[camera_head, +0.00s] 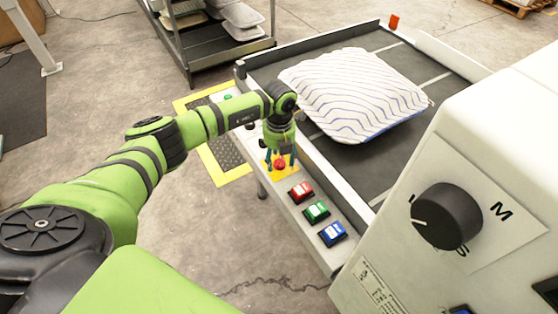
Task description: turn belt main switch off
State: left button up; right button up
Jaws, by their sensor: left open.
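My left gripper (281,158) points down over the control strip along the belt's near edge. Its fingers are apart, around or just above a red mushroom button (279,164) on a yellow plate; I cannot tell whether they touch it. A large black rotary knob (447,216) is on the white machine panel at the right, with the letter M beside it and its pointer to the left. Red (301,191), green (316,211) and blue (332,233) buttons follow along the strip. Small dark controls farther up are partly hidden by my arm. My right gripper is out of view.
A striped pillow (352,92) lies on the dark conveyor belt (430,75). A metal rack (218,50) with trays stands behind on the left. A yellow-bordered floor mat (228,165) lies beside the belt. The floor at the lower middle is clear.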

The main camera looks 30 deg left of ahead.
aim_at(280, 163)
pick_arm(q)
notch_tip(280, 163, up, 10)
jog(key=shift+r, duration=0.15)
jog(key=shift+s+d, duration=0.1)
jog(key=shift+d, duration=0.05)
dwell(0.4)
